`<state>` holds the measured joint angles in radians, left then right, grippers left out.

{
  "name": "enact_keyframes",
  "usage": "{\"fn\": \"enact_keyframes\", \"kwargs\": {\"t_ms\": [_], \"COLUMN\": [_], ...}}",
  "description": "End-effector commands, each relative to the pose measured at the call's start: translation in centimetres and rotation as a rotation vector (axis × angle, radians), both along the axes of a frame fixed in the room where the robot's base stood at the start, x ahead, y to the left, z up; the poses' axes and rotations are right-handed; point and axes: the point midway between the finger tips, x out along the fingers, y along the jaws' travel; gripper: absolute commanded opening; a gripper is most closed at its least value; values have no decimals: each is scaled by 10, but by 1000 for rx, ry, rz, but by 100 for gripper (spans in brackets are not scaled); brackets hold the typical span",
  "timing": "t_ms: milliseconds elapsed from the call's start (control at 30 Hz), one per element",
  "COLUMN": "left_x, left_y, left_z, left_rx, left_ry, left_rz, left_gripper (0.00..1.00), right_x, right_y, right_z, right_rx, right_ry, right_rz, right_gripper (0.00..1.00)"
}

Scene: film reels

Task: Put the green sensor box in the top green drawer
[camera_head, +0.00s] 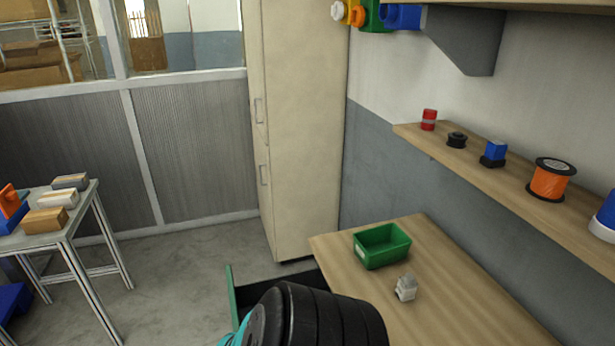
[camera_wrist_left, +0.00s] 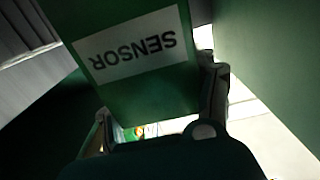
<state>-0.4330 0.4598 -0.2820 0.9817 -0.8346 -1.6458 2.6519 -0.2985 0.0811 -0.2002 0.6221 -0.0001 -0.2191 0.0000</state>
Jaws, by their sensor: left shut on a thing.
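In the left wrist view the green sensor box (camera_wrist_left: 150,95), with a white SENSOR label that reads upside down, sits between the fingers of my left gripper (camera_wrist_left: 160,104), which is shut on it. In the head view the box and the gripper's fingers are hidden behind my black arm. A green drawer (camera_head: 232,296) stands pulled open below the left end of the wooden table, its dark inside partly covered by my arm. A green surface (camera_wrist_left: 270,60) close to the right of the box looks like a drawer wall. I cannot tell whether the box touches it. My right gripper is not in view.
A green bin (camera_head: 383,247) and a small grey-white part (camera_head: 405,288) stand on the wooden table (camera_head: 340,252). A shelf (camera_head: 510,185) above holds an orange spool (camera_head: 550,180) and other small items. A tall cream cabinet (camera_head: 300,120) stands behind the drawer.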

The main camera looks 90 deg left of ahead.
Motion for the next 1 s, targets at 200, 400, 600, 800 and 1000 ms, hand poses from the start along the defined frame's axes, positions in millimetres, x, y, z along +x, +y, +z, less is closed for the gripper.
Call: {"fn": "enact_keyframes", "kwargs": {"t_ms": [200, 400, 600, 800, 1000], "left_x": [0, 0, 1, 7, 14], "left_y": [-1, -1, -5, -33, -62], "left_z": [-1, -1, -1, -3, -3], "left_rx": [-4, -3, -5, -8, -6], "left_ry": [0, 0, -1, -3, 0], "left_rz": [0, 0, -1, 0, 0], "left_gripper": [73, 82, 82, 82, 82], "right_x": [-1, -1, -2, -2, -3], "right_y": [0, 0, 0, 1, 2], "right_z": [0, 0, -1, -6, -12], "right_rx": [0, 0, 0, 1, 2], "right_ry": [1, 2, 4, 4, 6], "right_rz": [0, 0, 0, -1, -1], "right_gripper": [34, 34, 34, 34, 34]}}
